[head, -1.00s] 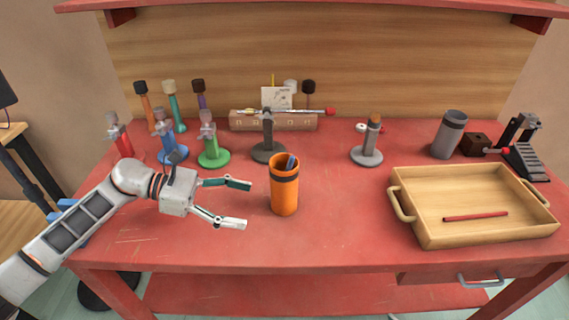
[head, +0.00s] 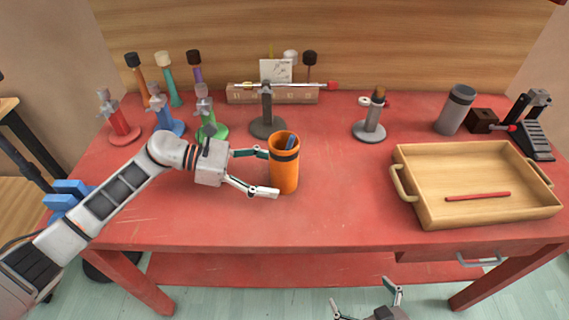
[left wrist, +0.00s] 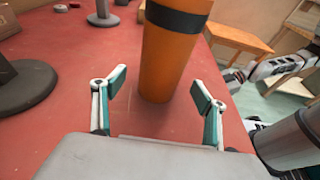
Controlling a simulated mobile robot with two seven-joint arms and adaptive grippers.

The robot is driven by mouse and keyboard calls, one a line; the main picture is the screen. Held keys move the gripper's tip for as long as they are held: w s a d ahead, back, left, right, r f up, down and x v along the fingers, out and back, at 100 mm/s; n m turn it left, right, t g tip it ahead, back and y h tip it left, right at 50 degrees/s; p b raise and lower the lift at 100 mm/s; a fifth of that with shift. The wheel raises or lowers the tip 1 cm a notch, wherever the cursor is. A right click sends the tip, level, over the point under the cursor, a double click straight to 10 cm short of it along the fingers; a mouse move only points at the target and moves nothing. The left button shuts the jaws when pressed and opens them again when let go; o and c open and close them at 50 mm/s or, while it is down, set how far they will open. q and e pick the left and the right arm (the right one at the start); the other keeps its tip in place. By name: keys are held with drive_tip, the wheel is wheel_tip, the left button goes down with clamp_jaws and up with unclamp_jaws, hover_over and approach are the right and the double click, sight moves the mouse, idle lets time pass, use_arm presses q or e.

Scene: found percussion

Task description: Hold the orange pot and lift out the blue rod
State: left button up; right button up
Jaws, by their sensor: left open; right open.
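The orange pot (head: 285,175) with a dark band stands upright on the red table. My left gripper (head: 271,173) is open at the pot's left side. In the left wrist view the pot (left wrist: 172,60) stands just ahead of and between the open fingers (left wrist: 160,92); I cannot tell whether they touch it. My right gripper (head: 367,297) is open and empty at the bottom edge of the head view, in front of the table.
A wooden tray (head: 425,214) with a red rod (head: 478,197) lies on the right. Colored stands, including a green one (head: 207,130), are at the back left. A dark stand (head: 267,126) is behind the pot. The table between pot and tray is clear.

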use_arm(q)
drive_tip(key=shift+b+x, duration=0.3)
drive_tip(key=shift+x, duration=1.05)
drive_tip(key=shift+f, duration=0.1)
drive_tip(key=c, duration=1.1)
drive_tip(key=shift+a, duration=0.1)
